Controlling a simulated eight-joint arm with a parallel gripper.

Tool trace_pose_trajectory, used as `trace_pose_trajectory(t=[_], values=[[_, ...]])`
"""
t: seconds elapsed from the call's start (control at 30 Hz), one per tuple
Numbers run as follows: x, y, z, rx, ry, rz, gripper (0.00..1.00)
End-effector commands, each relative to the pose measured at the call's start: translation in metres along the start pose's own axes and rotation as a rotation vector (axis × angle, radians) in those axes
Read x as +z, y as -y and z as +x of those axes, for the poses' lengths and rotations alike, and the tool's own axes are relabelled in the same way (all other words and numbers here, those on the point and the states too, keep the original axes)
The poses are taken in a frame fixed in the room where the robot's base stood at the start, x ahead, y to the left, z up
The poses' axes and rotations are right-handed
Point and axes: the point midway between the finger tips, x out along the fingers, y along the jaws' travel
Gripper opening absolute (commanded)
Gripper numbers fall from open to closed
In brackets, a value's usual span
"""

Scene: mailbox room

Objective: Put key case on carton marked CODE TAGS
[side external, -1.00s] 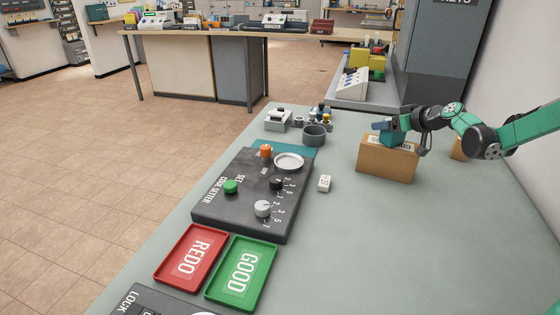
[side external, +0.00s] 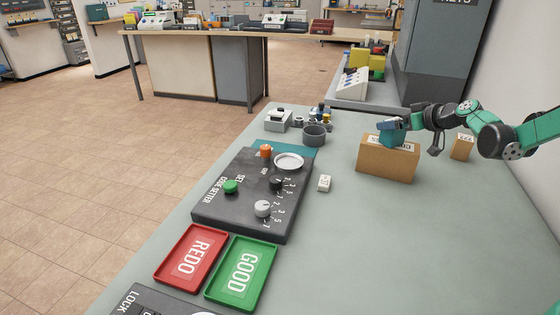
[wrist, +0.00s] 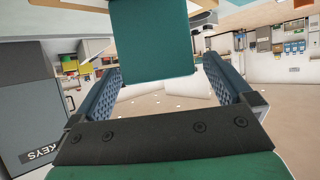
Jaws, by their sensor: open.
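A teal block, which I take to be the key case (side external: 394,138), sits on top of the brown carton (side external: 387,163). The carton's top label is partly hidden by the block and my gripper, so I cannot read it in full. My gripper (side external: 388,124) is open at the block's upper part, coming in from the right. In the wrist view the teal key case (wrist: 152,40) shows between and beyond the two blue finger pads, with a gap on the left side.
A second, smaller carton (side external: 462,147) stands behind my wrist at right. A small white labelled block (side external: 324,183), the code setter panel (side external: 245,195), red REDO tray (side external: 166,272) and green GOOD tray (side external: 215,291) lie left. The table right of the trays is clear.

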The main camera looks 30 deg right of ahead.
Motion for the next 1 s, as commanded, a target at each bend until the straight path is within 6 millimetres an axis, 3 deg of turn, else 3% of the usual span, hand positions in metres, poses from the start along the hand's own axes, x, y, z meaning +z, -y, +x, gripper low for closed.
trace_pose_trajectory(t=[0.3,0.5,0.67,0.77,1.0], values=[[0.0,-0.001,-0.061,0.001,0.0,0.002,1.0],[0.0,-0.001,-0.083,-0.001,0.001,0.0,1.0],[0.0,0.006,-0.09,-0.011,0.012,0.001,1.0],[0.0,0.036,-0.092,-0.049,0.069,0.008,1.0],[0.028,0.148,-0.123,-0.109,0.331,0.014,1.0]])
